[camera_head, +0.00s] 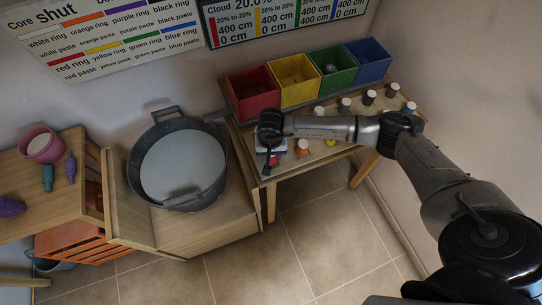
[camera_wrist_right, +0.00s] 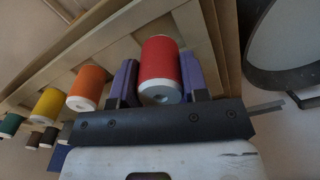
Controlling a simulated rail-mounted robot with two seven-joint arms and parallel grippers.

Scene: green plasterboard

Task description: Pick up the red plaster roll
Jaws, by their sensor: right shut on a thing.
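The red plaster roll (camera_wrist_right: 160,62) stands out in the right wrist view as a red cylinder with pale ends. It sits between the two dark purple fingers of my right gripper (camera_head: 270,148), which is shut on it. In the head view my gripper is over the left end of the wooden table (camera_head: 325,159) and hides most of the roll; a bit of red (camera_head: 273,161) shows beneath it. I cannot tell whether the roll is clear of the table. My left gripper is not in view.
The orange roll (camera_head: 303,147) and yellow roll (camera_head: 331,142) stand close to the right, with several more rolls beyond. Red (camera_head: 254,92), yellow (camera_head: 296,80), green (camera_head: 331,70) and blue (camera_head: 369,61) bins line the back. A large grey tub (camera_head: 216,190) stands to the left.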

